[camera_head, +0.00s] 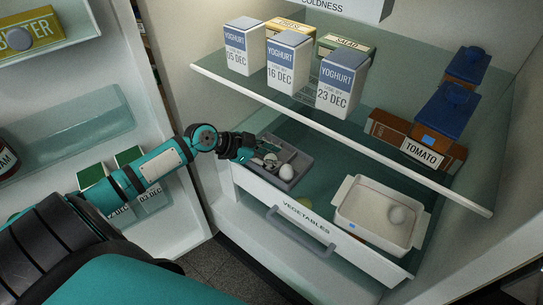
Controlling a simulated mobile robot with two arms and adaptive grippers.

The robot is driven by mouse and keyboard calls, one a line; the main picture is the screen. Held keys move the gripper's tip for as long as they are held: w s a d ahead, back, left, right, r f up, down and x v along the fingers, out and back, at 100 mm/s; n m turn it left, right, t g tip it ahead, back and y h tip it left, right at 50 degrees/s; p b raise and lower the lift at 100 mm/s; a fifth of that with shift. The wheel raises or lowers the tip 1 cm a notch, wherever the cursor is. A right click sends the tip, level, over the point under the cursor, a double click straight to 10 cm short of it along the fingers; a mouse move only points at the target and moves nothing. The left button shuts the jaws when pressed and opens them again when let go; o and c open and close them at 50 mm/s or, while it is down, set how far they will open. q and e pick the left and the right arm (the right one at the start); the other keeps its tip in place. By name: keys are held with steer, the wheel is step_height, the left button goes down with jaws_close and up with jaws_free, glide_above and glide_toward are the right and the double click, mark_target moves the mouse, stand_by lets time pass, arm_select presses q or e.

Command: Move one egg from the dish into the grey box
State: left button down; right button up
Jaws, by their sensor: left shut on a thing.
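The white dish (345,212) stands at the right of the open vegetables drawer, with one pale egg (398,215) inside it. The grey box (303,160) sits at the drawer's left end. A pale egg (287,171) lies in the grey box. My left gripper (264,157) reaches in from the left over the grey box. It is shut on a small pale egg (270,158), partly hidden by the fingers. Whether that egg touches the box floor I cannot tell. My right gripper is not in view.
The open drawer (300,222) has a grey handle at its front. A glass shelf (330,125) above bears yoghurt cartons (288,62) and a tomato carton (420,150). The open fridge door (70,110) is at left.

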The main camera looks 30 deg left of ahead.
arm_select(q)
steer(key=shift+f, duration=0.35)
steer(key=c, duration=1.2)
jaws_free()
